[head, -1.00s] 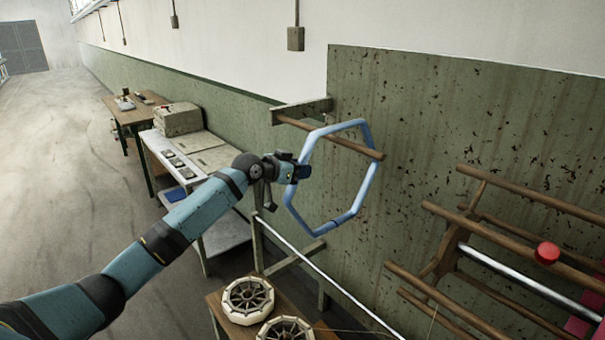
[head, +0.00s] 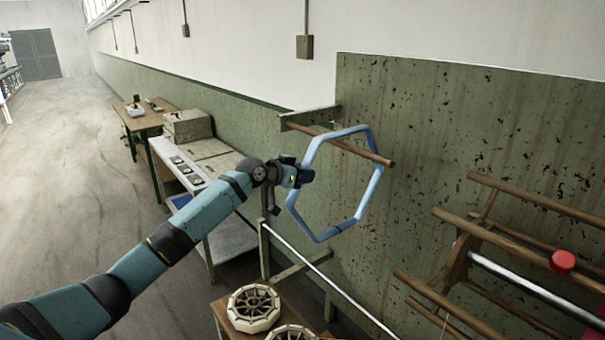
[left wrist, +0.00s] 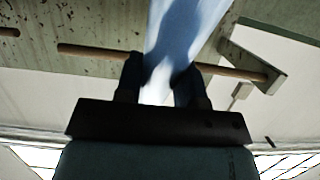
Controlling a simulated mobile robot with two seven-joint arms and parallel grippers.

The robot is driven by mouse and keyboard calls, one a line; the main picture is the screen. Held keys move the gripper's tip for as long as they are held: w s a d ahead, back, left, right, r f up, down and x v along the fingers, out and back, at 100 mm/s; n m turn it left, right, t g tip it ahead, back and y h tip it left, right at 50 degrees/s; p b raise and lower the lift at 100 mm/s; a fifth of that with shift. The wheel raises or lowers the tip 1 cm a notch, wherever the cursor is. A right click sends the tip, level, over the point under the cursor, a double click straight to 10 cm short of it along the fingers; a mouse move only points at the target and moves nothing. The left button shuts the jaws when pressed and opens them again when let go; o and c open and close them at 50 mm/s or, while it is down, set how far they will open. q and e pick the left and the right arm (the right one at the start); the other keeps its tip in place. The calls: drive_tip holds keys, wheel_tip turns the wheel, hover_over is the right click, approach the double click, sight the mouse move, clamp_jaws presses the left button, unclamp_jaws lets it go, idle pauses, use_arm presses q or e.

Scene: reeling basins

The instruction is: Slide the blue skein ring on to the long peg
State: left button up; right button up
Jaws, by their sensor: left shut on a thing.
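The blue skein ring (head: 373,190), a large six-sided loop, stands roughly upright around the long wooden peg (head: 350,148) in the head view. The peg runs from its wall bracket (head: 310,116) behind the ring's upper left side, and its free tip shows past the ring's right side. My left gripper (head: 304,176) is shut on the ring's left side. In the left wrist view the fingers (left wrist: 158,78) hold the pale blue bar (left wrist: 182,25), with the peg (left wrist: 95,51) crossing behind it. My right gripper is not in view.
A wooden reel frame (head: 470,245) with a red knob (head: 563,261) stands at right. Spoked white wheels (head: 254,307) sit on a low table below. A metal rod (head: 325,280) runs below the ring. A bench (head: 175,165) stands at left.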

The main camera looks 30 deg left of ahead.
use_arm(q)
drive_tip(key=shift+f, duration=0.6)
drive_tip(key=o, duration=1.3)
drive_tip(key=shift+o, duration=0.2)
drive_tip(key=p+v, duration=0.2)
drive_tip(key=v, duration=0.9)
drive_tip(key=shift+p, duration=0.35)
